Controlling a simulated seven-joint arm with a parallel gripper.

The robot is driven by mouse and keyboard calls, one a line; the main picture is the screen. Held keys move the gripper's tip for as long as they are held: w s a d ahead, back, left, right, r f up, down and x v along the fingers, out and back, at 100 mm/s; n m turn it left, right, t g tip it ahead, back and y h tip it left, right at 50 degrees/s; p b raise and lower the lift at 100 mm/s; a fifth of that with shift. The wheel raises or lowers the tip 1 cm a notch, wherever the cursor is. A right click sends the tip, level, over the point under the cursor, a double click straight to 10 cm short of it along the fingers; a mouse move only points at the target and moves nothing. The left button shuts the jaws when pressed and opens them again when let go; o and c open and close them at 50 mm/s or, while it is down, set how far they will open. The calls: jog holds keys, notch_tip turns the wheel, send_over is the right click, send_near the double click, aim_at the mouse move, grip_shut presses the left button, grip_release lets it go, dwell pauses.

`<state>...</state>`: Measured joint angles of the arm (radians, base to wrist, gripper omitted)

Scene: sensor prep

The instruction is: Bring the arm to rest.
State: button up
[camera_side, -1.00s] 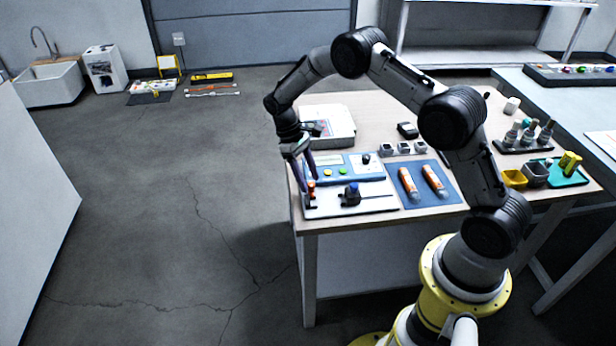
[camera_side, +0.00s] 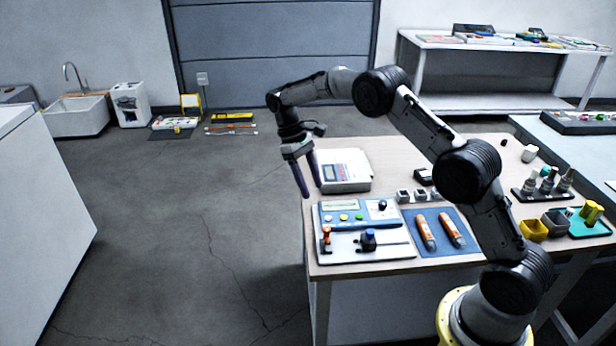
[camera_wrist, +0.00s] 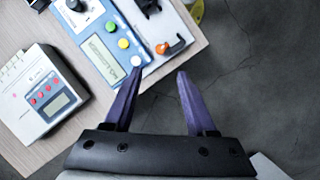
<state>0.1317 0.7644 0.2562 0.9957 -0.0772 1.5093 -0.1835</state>
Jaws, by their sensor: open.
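My gripper (camera_side: 312,190) is open and empty, raised above the left edge of the table. In the wrist view its two purple fingers (camera_wrist: 159,72) are apart with nothing between them. Below it in the side view lies a blue and white panel (camera_side: 341,206) with a small display and coloured buttons.
A white instrument (camera_side: 342,170) stands behind the panel. A blue mat (camera_side: 440,248) with two orange-and-white tubes lies to the right. Several small bottles (camera_side: 545,182) and a yellow bin (camera_side: 533,229) stand farther right. Open floor (camera_side: 190,240) lies left of the table.

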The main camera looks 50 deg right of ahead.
jog(key=shift+v, duration=0.9)
